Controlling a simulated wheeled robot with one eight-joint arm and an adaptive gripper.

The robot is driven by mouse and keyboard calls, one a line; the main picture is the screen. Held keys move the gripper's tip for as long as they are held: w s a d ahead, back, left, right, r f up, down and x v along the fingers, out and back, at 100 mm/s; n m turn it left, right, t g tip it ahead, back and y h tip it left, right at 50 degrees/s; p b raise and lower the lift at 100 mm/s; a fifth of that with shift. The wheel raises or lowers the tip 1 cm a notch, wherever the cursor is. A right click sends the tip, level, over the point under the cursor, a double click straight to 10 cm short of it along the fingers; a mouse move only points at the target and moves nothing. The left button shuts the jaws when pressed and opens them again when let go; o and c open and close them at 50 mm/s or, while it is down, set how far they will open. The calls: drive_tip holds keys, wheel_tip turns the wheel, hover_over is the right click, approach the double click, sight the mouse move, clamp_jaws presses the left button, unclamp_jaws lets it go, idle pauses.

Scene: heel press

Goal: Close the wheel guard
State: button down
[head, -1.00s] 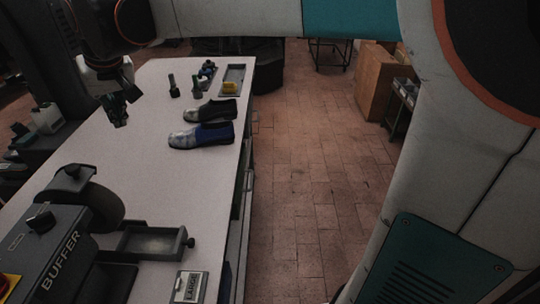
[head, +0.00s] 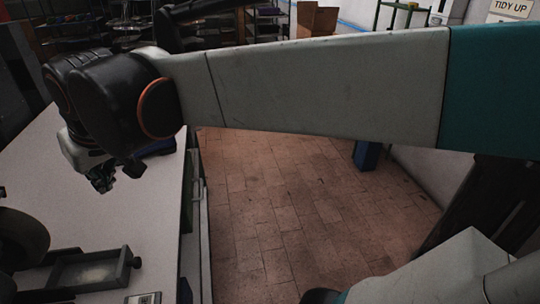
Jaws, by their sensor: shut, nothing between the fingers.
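The dark buffing wheel (head: 22,238) of the buffer stands at the left edge, partly cut off. Most of the buffer is out of frame, and I cannot make out the guard or how it sits. A dark tray (head: 92,272) with a knob at its right end is beside the wheel. My gripper (head: 103,183) is over the white bench, beyond the wheel and tray and apart from both. It points downward, small and dark in the picture, with its fingers shut and empty.
The white bench (head: 160,215) is bare between my gripper and the tray. A blue shoe (head: 158,148) shows partly behind my wrist. A label stand (head: 143,298) is at the bottom edge. Open brick floor (head: 290,200) lies to the right, with a blue bin (head: 367,154) beyond.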

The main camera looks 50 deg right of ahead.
drive_tip(key=s+d+f+b, duration=0.2)
drive_tip(key=s+f, duration=0.4)
drive_tip(key=f, duration=0.1)
drive_tip(key=s+d+f+t+b, duration=0.1)
drive_tip(key=s+d+f+b, duration=0.1)
drive_tip(key=s+f, duration=0.5)
drive_tip(key=shift+s+f+h+b, duration=0.15)
drive_tip(key=shift+f+h+b, duration=0.15)
drive_tip(key=shift+f+b, duration=0.15)
idle(0.6)
